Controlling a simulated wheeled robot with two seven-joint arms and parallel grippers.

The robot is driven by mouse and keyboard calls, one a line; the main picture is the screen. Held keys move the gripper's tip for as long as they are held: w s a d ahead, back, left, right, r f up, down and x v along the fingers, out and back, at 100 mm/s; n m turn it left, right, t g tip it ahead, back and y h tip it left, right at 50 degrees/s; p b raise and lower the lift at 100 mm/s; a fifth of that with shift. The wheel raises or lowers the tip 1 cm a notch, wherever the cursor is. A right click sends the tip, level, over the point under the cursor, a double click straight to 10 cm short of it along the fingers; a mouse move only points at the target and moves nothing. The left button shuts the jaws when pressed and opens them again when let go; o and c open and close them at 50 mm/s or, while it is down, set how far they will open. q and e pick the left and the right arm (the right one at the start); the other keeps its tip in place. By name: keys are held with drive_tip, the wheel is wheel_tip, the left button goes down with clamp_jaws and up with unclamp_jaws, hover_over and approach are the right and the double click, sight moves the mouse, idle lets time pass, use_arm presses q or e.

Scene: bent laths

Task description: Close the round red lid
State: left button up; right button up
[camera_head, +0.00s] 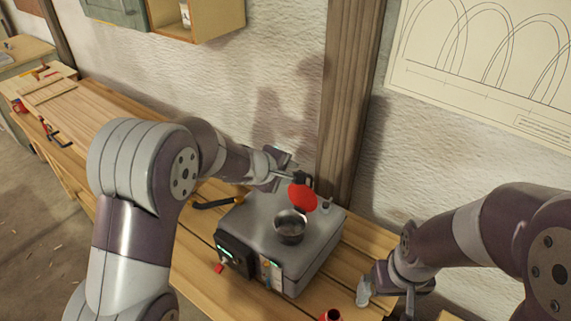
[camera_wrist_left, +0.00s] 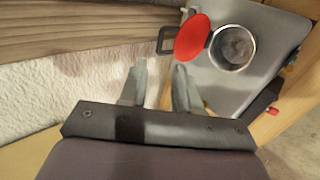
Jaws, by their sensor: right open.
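The round red lid (camera_head: 303,198) stands open at the back edge of a round metal opening (camera_head: 290,228) on top of a grey box-like machine (camera_head: 262,217). In the left wrist view the lid (camera_wrist_left: 191,38) is beside the uncovered opening (camera_wrist_left: 233,48), with a dark square loop (camera_wrist_left: 166,40) at its outer edge. My left gripper (camera_head: 288,176) is behind and left of the lid; in its wrist view the fingers (camera_wrist_left: 158,82) are apart with nothing between them, short of the lid. My right gripper (camera_head: 388,290) is open, right of the machine, low near the bench.
The machine sits on a wooden bench (camera_head: 205,275). A wooden post (camera_head: 348,100) and rough wall rise close behind. Clamps and boards lie further left.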

use_arm(q)
drive_tip(key=x, duration=1)
drive_tip(key=shift+w+d+f, duration=0.15)
drive_tip(key=shift+f, duration=0.1)
drive_tip(key=shift+w+d+f, duration=0.1)
drive_tip(key=shift+w+f, duration=0.05)
use_arm(e)
drive_tip(key=shift+w+d+f, duration=0.1)
drive_tip(key=shift+w+f, duration=0.1)
drive_tip(key=shift+f, duration=0.05)
use_arm(q)
drive_tip(key=shift+w, duration=0.1)
use_arm(e)
drive_tip(key=shift+w, duration=0.1)
